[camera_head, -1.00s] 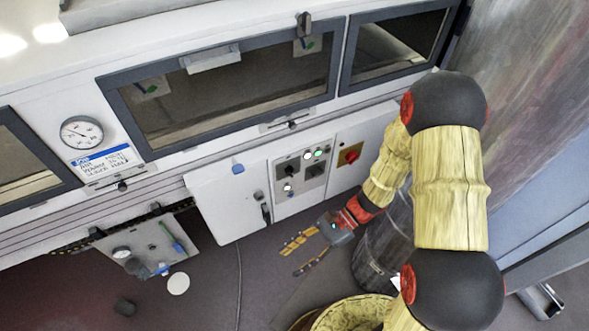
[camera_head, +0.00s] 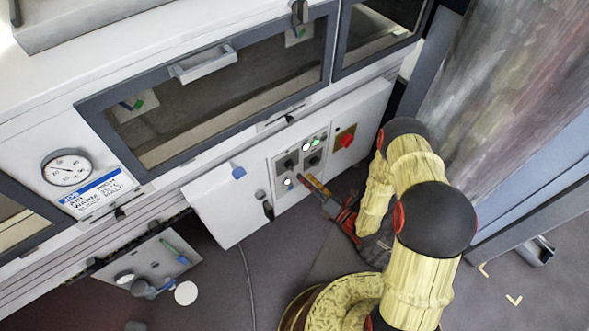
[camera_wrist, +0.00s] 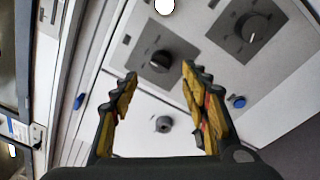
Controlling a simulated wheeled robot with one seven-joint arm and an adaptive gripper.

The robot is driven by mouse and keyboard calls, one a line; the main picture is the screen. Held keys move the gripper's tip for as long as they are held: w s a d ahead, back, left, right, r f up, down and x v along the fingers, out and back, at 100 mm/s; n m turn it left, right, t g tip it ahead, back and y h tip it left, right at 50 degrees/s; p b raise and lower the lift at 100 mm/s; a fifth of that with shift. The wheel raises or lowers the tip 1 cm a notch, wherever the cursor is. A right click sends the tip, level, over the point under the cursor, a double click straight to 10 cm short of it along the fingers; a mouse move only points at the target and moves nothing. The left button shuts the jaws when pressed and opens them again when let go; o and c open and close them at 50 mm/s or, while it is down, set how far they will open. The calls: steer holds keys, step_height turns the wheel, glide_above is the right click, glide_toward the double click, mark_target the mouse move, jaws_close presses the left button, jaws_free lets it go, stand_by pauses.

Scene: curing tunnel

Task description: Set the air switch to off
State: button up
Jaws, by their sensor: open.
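A grey control panel (camera_head: 280,198) on the white cabinet front carries two black rotary knobs on dark square plates. In the wrist view one knob (camera_wrist: 160,61) appears between and just beyond my fingertips, and the other knob (camera_wrist: 251,28) is to the upper right. I cannot read a label showing which is the air switch. My gripper (camera_wrist: 158,75) is open and empty, its yellow and black fingers pointing at the panel. In the head view my gripper (camera_head: 305,181) is at the panel's lower part. Whether it touches the knob is unclear.
A red switch on a yellow plate (camera_head: 346,140) is right of the panel. A blue button (camera_wrist: 237,102) and a grey round knob (camera_wrist: 163,124) sit near my fingers. A gauge (camera_head: 67,169) and a hanging plate with fittings (camera_head: 150,262) are at left.

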mark_target(293, 169)
steer(key=b+x, duration=0.1)
steer(key=x, duration=0.5)
steer(key=shift+w+a+b, duration=0.25)
steer(key=shift+a+b, duration=0.05)
steer(key=shift+b, duration=0.05)
steer(key=shift+c, duration=0.7)
steer(key=c, duration=1)
